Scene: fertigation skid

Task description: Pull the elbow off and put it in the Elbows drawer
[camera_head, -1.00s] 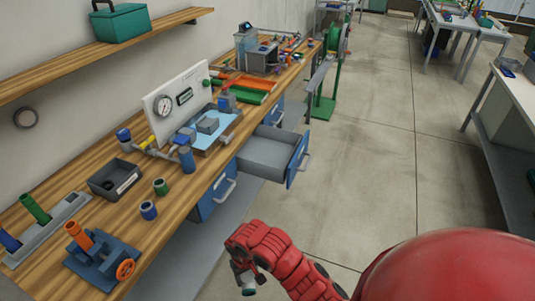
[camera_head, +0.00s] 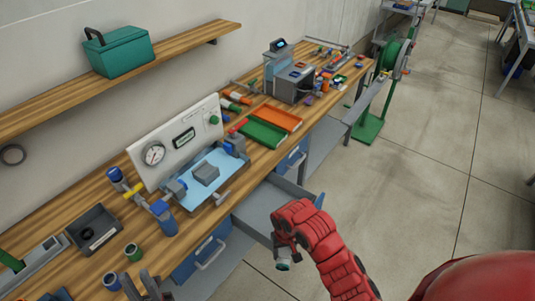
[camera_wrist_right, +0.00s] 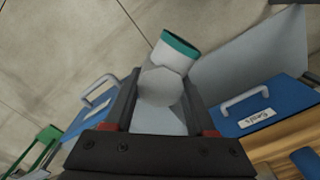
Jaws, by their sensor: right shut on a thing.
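My right gripper (camera_head: 285,248) is shut on the elbow (camera_head: 282,265), a grey bent fitting with a teal ring at one end. In the right wrist view the elbow (camera_wrist_right: 165,82) sits between the fingers (camera_wrist_right: 158,115), its teal end pointing away. A grey drawer (camera_head: 258,208) stands open from the bench; my right arm hides part of it. A blue front with a label too small to read shows in the wrist view (camera_wrist_right: 82,118). My left gripper (camera_head: 138,280) is open and empty at the bottom edge.
The gauge panel (camera_head: 180,140), blue-topped fixture (camera_head: 215,165), black bin (camera_head: 92,228) and trays (camera_head: 262,132) occupy the bench. A green reel stand (camera_head: 372,125) is beyond. Floor to the right is clear.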

